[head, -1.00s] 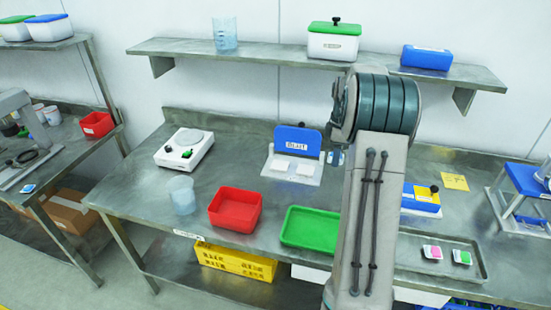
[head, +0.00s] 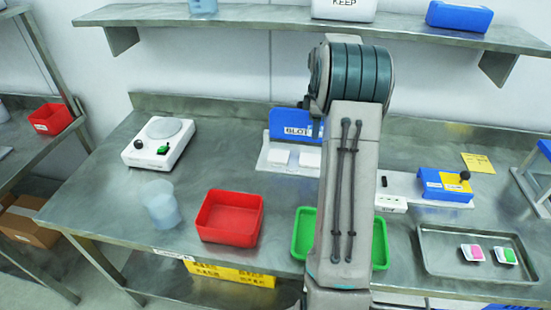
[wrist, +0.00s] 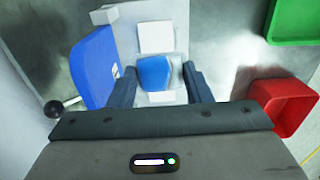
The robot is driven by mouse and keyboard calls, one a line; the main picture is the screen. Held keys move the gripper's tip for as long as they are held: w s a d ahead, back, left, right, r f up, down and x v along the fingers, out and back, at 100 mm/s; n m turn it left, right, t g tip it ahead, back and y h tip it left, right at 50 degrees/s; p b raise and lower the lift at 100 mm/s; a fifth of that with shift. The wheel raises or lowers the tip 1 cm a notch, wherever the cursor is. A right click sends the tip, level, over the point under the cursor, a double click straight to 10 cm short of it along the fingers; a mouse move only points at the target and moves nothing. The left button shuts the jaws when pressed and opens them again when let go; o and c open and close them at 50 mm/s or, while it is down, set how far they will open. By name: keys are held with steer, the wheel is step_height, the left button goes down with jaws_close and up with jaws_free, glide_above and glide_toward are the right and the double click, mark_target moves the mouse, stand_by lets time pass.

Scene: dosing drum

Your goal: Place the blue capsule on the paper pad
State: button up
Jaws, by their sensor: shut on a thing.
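The blue capsule (wrist: 153,73) is between the fingers of my gripper (wrist: 160,88) in the wrist view, and the gripper is shut on it. The capsule is over the blot stand (wrist: 125,30), in line with its white paper pads. One pad (wrist: 157,37) shows beyond the capsule and another (wrist: 165,97) is partly hidden by it. I cannot tell the height of the capsule above the pads. In the head view the pads (head: 279,156) lie before the blue BLOT board (head: 284,122); my arm hides the gripper and capsule.
A red bin (head: 229,218) and a green tray (head: 303,232) stand in front of the stand. A scale (head: 148,150) and a beaker (head: 160,204) are at left. A metal tray (head: 440,262) with two small packs and a blue box (head: 435,187) are at right.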

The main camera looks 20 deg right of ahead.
steer(key=p, duration=0.3)
glide_above(278, 155)
step_height(278, 155, down, 7)
steer(key=shift+s+f, duration=0.1)
steer(key=shift+s, duration=0.05)
steer(key=shift+f+p, duration=0.7)
steer(key=shift+f, duration=1.4)
steer(key=shift+f, duration=0.1)
steer(key=o, duration=1)
